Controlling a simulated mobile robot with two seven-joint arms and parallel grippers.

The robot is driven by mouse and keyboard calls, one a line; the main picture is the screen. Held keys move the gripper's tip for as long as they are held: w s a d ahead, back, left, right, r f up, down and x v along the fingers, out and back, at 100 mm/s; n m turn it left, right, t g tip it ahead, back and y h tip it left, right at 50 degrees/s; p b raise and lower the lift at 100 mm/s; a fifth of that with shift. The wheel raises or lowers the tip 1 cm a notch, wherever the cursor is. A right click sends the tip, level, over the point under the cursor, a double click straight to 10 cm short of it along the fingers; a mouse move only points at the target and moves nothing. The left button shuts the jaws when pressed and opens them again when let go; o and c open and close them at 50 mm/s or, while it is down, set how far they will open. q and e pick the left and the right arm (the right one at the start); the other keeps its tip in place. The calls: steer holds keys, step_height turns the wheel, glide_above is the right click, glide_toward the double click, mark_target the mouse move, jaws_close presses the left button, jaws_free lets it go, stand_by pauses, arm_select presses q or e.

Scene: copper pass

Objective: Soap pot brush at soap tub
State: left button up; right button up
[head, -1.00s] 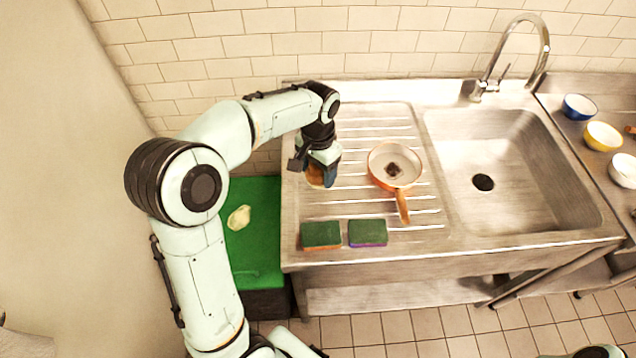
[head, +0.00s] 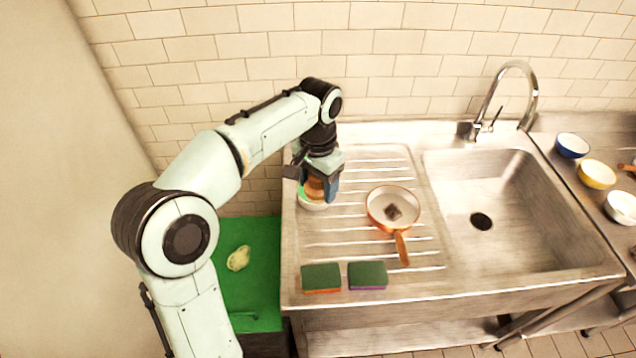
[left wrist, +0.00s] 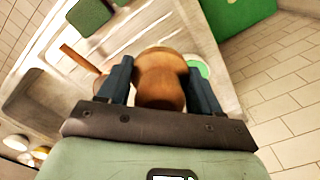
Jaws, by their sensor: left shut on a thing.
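My left gripper (head: 317,187) is shut on the pot brush (head: 314,189), a rounded brown wooden head that also shows between the fingers in the left wrist view (left wrist: 160,82). The soap tub (head: 312,206), white with green inside, stands at the left edge of the drainboard. The brush is over or in the tub; its lower end is hidden, so I cannot tell whether it touches the soap. In the left wrist view, the tub's green soap (left wrist: 203,69) shows beside the brush, partly behind a finger. My right gripper is not in view.
An orange-handled pan (head: 401,244) with a dark patch inside sits right of the tub. Two green sponges (head: 321,277) (head: 367,275) lie at the front edge. The sink (head: 510,235) and several bowls (head: 597,174) are at right. A green surface (head: 250,283) lies at left.

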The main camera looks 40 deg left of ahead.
arm_select(q)
steer(key=w+a+f, duration=0.6)
steer(key=w, duration=0.1)
steer(key=w+a+f+p, duration=0.1)
steer(key=w+a+f, duration=0.2)
steer(key=w, duration=0.1)
steer(key=shift+w+a+f, duration=0.25)
steer(key=shift+a+f, duration=0.15)
step_height(320, 180, down, 4)
steer(key=shift+r+b, duration=0.1)
steer(key=shift+b, duration=0.25)
steer(key=shift+f, duration=0.35)
steer(key=shift+s+f, duration=0.15)
steer(key=shift+f, duration=0.1)
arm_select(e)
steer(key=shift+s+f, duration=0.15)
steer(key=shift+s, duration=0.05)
arm_select(q)
steer(key=shift+w, duration=0.2)
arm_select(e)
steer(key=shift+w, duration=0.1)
arm_select(q)
steer(key=shift+f+b, duration=0.35)
steer(key=shift+f, duration=0.2)
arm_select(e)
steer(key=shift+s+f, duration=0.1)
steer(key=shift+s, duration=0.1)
